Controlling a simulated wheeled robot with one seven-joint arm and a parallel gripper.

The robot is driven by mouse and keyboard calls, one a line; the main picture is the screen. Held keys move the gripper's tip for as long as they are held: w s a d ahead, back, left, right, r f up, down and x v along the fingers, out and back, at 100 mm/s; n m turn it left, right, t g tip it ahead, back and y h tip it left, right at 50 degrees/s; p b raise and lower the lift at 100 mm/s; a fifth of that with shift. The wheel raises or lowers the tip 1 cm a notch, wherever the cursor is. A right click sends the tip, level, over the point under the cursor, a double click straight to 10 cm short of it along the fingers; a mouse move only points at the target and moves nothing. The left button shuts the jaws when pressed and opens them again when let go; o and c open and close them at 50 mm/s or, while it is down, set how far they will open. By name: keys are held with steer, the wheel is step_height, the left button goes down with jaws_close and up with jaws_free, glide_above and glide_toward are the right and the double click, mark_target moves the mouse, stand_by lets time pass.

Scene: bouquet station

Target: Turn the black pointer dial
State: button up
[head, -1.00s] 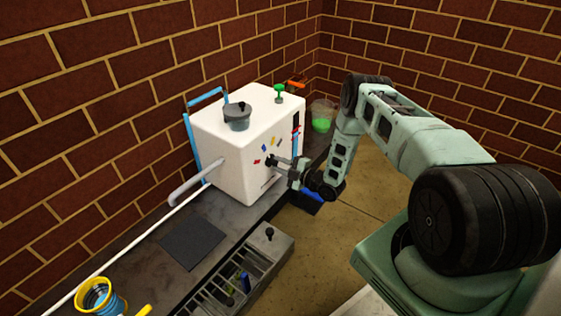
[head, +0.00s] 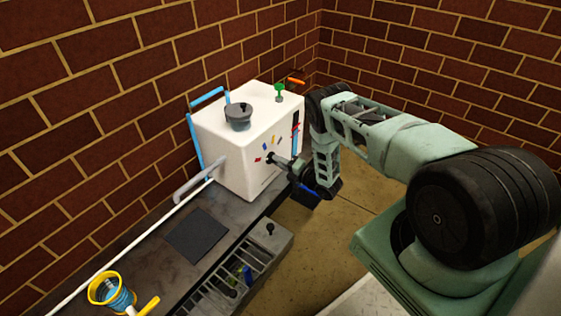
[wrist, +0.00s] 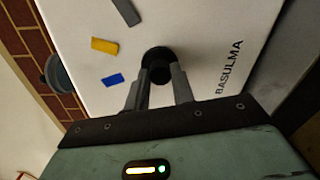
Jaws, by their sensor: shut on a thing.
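The black pointer dial (wrist: 157,58) is on the front face of the white machine (head: 230,150). In the wrist view it sits between the tips of my gripper (wrist: 158,78). My gripper (head: 277,158) is shut on the dial and reaches it from the front, also in the head view. A yellow mark (wrist: 104,45), a blue mark (wrist: 113,79) and a grey mark (wrist: 127,12) are on the panel beside the dial. I cannot tell which way the pointer faces; the fingers partly cover the dial.
A grey lidded pot (head: 238,118) and a green knob (head: 280,91) are on top of the machine. A grey pipe (head: 196,182) sticks out at its left. A dark mat (head: 197,236), a slotted rack (head: 235,275) and a yellow-rimmed cup (head: 105,290) are nearer. Brick walls stand behind.

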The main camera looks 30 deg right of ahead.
stand_by(0.3)
steer(key=o, duration=1)
steer(key=shift+p+v, duration=3)
steer(key=shift+v, duration=5.75)
steer(key=shift+a, duration=0.1)
